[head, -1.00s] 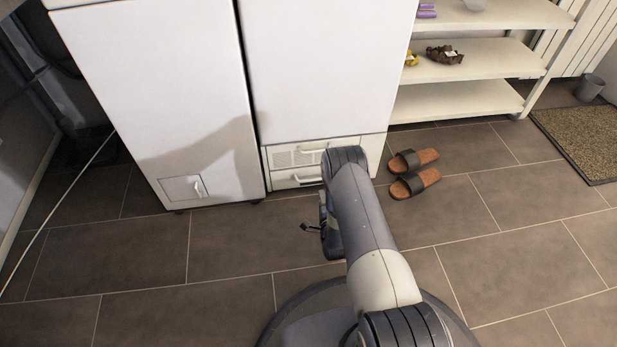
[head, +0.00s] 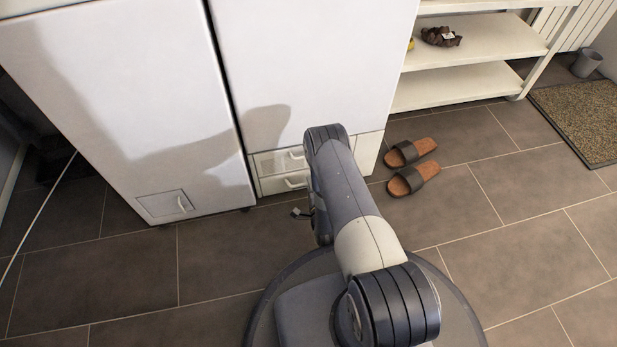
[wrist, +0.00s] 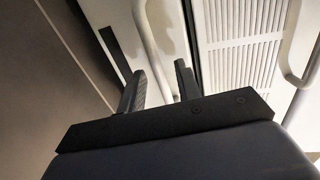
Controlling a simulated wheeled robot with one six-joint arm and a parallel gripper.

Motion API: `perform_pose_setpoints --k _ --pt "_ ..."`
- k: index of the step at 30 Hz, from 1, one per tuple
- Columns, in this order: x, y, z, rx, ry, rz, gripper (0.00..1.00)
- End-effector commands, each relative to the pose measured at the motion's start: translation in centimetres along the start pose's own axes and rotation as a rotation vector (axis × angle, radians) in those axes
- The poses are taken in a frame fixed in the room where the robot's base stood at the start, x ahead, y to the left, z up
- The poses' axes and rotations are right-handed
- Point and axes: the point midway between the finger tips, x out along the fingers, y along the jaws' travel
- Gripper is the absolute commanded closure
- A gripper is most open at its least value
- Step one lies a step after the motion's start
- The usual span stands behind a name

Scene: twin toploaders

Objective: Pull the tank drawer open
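The right white appliance (head: 310,60) has two low drawers at its base. The upper one is a vented drawer (head: 270,163) with a bar handle. Below it is a plain lower drawer (head: 270,185) with its own handle (head: 295,183); I take this as the tank drawer, though no label shows. Both look shut. My gripper (head: 300,212) is low in front of them, partly hidden by my arm. In the wrist view my gripper (wrist: 160,85) is open, its fingers apart. The lower handle (wrist: 150,35) runs down between them in the picture; I see no clear contact.
The left white appliance (head: 110,90) has a small flap (head: 165,205) low down. Brown sandals (head: 412,165) lie on the tiled floor to the right of the drawers. A white shelf (head: 470,85) and a doormat (head: 580,120) are farther right. The floor in front is clear.

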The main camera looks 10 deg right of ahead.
Motion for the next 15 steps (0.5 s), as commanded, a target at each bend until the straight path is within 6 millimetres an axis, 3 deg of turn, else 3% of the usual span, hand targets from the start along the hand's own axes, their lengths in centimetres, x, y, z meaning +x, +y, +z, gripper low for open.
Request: perform_pose_setpoints --k 11,15 --pt "-0.21 0.15 0.02 0.000 0.000 0.001 0.68" --pt "-0.21 0.15 0.02 0.000 0.000 0.001 0.78"
